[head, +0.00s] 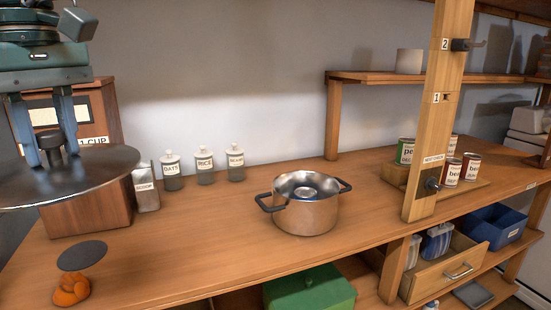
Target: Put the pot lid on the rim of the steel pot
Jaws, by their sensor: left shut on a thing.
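The pot lid (95,172) is a round, dark metal disc at the left in the head view. My left gripper (50,148) comes down from above and is shut on the lid's dark knob. The lid is held roughly level above the counter, in front of a wooden box. The steel pot (305,215) stands upright on the counter near the middle, with two dark side handles. Its top is uncovered and something round and shiny shows inside. The lid is well to the left of the pot, apart from it. My right gripper is not in view.
Labelled jars (204,163) and a scoop holder (146,190) stand between lid and pot, towards the wall. A wooden post (435,120) and cans (471,167) are right of the pot. An orange object (71,289) and a dark disc (82,256) lie at the front left.

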